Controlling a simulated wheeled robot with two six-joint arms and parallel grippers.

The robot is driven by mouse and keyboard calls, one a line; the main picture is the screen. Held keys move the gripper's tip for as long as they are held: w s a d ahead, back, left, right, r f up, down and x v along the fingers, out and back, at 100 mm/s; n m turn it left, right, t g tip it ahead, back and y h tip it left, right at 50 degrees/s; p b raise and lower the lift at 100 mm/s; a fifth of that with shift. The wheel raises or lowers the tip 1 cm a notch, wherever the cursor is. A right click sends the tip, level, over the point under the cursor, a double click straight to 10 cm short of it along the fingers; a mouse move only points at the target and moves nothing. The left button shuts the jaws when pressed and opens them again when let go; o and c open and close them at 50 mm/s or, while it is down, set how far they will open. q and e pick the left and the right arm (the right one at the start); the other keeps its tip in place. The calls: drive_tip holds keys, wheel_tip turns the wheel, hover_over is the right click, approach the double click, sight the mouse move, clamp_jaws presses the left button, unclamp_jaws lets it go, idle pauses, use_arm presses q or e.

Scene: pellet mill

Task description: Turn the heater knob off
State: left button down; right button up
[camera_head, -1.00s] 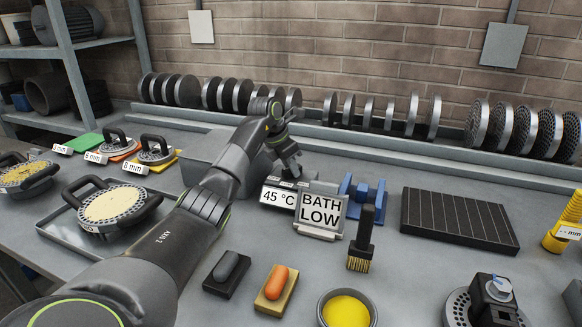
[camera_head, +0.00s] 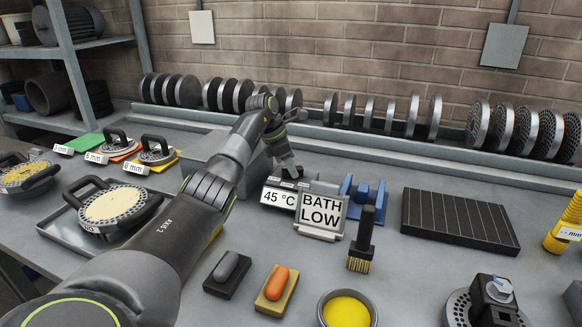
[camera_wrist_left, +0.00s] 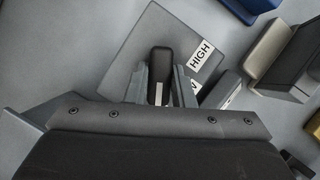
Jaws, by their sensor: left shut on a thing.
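The heater (camera_head: 283,183) is a grey box with a "45 °C" display (camera_head: 278,197) in the middle of the table. Its black knob (camera_wrist_left: 160,62) shows in the left wrist view, long and narrow, with a white mark near its lower end. A "HIGH" label (camera_wrist_left: 201,54) is beside the knob; a second label below it is mostly hidden by a finger. My left gripper (camera_head: 290,172) is shut on the knob, one finger on each side, as the left wrist view (camera_wrist_left: 160,90) shows. The knob is hidden in the head view. My right gripper is not in view.
A "BATH LOW" sign (camera_head: 321,213) stands just right of the heater. A bowl of yellow material (camera_head: 346,310) is in front. Metal discs line the back.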

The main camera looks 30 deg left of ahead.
use_arm(q)
drive_tip(key=c, duration=1.2)
unclamp_jaws()
drive_tip(key=shift+c, duration=0.2)
drive_tip(key=b+v, duration=0.1)
drive_tip(key=v, duration=1.6)
drive_tip(key=shift+r+b, duration=0.3)
